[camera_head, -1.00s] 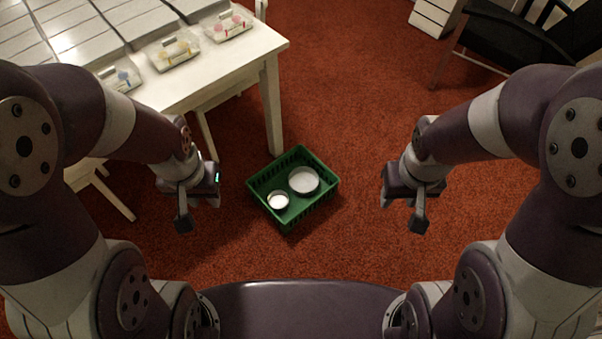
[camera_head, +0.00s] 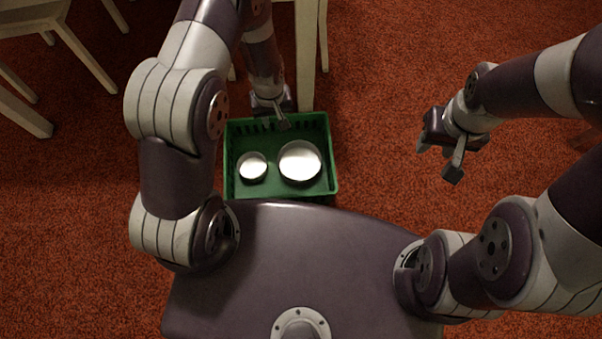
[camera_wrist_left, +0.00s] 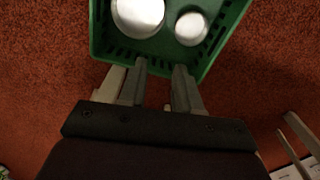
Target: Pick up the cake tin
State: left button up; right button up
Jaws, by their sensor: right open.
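Two round, shiny pale metal tins stand in a green crate (camera_head: 332,168) on the floor: a larger tin (camera_head: 300,162) on the right and a smaller tin (camera_head: 252,167) on the left. I cannot tell which one is the cake tin. My left gripper (camera_head: 282,121) is at the crate's far edge. My right gripper (camera_head: 440,163) is open and empty, off to the right of the crate.
A pale furniture leg (camera_head: 304,60) stands just behind the crate. More pale wooden legs (camera_head: 82,50) stand at the upper left. Red carpet (camera_head: 390,60) is clear to the right of the crate.

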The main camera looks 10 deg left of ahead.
pick_arm(q)
jog(key=shift+n, duration=0.7)
jog(key=f+b, duration=0.3)
jog(key=f, duration=0.6)
jog(key=f+b, duration=0.4)
jog(key=f, duration=0.4)
jog(key=s+f+b, duration=0.1)
jog(key=f+b, duration=0.2)
jog(key=f, duration=0.6)
jog(key=shift+s+d+f+b, duration=0.1)
jog(key=shift+d+f+b, duration=0.05)
jog(key=shift+f+b, duration=0.2)
notch_tip(320, 180, down, 5)
jog(key=b, duration=0.5)
jog(key=shift+s+f, duration=0.1)
jog(key=shift+f, duration=0.1)
jog(key=shift+r, duration=0.2)
grip_shut()
pick_arm(e)
notch_tip(320, 180, down, 19)
jog(key=shift+s+f, duration=0.2)
